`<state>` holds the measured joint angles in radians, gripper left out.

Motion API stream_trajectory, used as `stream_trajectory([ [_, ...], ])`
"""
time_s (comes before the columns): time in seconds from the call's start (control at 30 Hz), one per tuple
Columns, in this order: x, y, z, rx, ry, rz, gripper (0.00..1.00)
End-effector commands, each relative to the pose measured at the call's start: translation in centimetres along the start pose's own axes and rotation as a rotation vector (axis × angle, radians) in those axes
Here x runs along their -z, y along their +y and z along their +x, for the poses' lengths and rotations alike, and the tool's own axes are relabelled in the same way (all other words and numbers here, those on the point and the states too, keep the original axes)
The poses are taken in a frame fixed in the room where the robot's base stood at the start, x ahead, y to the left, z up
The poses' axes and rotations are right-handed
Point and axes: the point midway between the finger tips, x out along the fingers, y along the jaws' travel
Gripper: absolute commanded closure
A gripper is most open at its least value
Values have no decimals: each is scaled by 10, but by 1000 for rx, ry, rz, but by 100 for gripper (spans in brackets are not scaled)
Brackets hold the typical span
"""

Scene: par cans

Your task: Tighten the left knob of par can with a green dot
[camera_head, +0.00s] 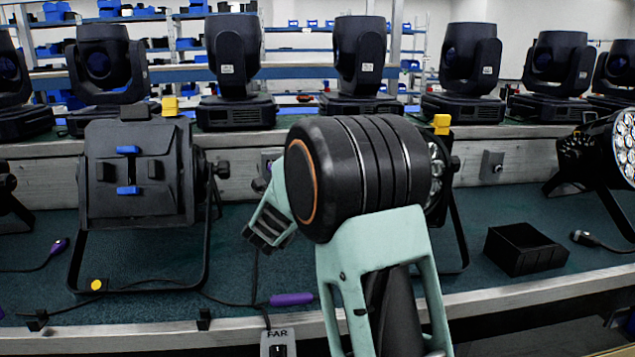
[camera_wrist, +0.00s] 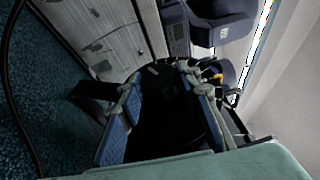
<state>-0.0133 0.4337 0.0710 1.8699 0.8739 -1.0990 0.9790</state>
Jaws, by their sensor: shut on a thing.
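A black par can (camera_head: 439,185) stands behind my arm in the head view, mostly hidden. Its right knob (camera_head: 455,163) shows, but its left side is covered and no green dot is visible. My gripper (camera_head: 268,232) is at this can's left side, partly hidden by my arm. In the wrist view the two blue-padded fingers of my gripper (camera_wrist: 168,118) stand on either side of a black part (camera_wrist: 165,108). It is shut on this part, which by its place looks like the left knob; its shape is lost in the dark.
Another par can (camera_head: 135,185) with a yellow dot (camera_head: 96,285) stands close on the left. A third par can (camera_head: 622,150) is at the right edge. A black box (camera_head: 525,249) and a purple connector (camera_head: 292,299) lie on the shelf. Moving heads (camera_head: 235,70) line the upper shelf.

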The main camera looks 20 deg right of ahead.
Motion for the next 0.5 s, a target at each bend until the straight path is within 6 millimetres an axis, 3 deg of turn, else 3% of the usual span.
stream_trajectory([
  [0.03, -1, 7, -1, 23, -1, 8, 92],
  [0.5, -1, 6, 0, 283, -1, 117, 92],
])
